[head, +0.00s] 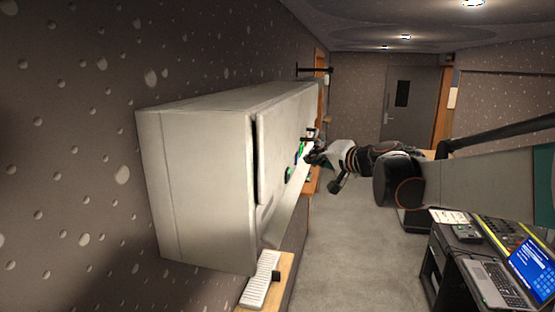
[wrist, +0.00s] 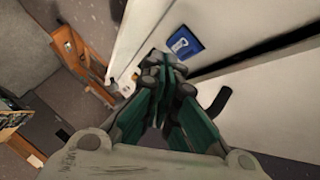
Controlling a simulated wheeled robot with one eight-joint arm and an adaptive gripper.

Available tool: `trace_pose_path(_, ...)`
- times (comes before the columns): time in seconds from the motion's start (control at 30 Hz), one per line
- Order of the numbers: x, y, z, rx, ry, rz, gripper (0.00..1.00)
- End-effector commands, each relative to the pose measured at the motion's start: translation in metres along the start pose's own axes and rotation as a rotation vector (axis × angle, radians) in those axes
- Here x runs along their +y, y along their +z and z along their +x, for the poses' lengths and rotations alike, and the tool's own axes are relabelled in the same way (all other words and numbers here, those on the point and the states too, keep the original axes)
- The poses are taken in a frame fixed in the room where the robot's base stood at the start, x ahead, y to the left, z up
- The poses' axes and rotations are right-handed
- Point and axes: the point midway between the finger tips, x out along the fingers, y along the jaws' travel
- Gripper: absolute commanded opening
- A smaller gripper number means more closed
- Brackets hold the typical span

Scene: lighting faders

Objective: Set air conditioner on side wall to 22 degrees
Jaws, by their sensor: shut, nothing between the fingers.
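The air conditioner (head: 205,170) is a large white box on the left side wall, seen from its near end, with a dark slot along its front. Small green and blue patches show on its front close to my gripper (head: 309,157). In the wrist view, the white casing (wrist: 285,105) fills the right side, with a blue panel bearing a white icon (wrist: 184,42). My gripper (wrist: 163,66) is shut and empty, its fingertips just below and left of the blue panel. I cannot tell whether they touch the casing. No temperature reading is legible.
A wooden shelf (head: 284,288) with a white slotted object (head: 262,280) is below the unit. A black desk (head: 447,262) with a laptop (head: 492,285) stands at the right. Carpeted floor (head: 350,255) is clear between them, and a grey door (head: 407,105) is at the back.

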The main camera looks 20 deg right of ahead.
Motion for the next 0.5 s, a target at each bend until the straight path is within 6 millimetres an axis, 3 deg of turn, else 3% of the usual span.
trace_pose_path(0.27,0.001,-0.001,-0.002,0.001,0.001,0.0,0.0)
trace_pose_path(0.5,0.012,-0.012,-0.016,0.002,0.002,0.0,0.0)
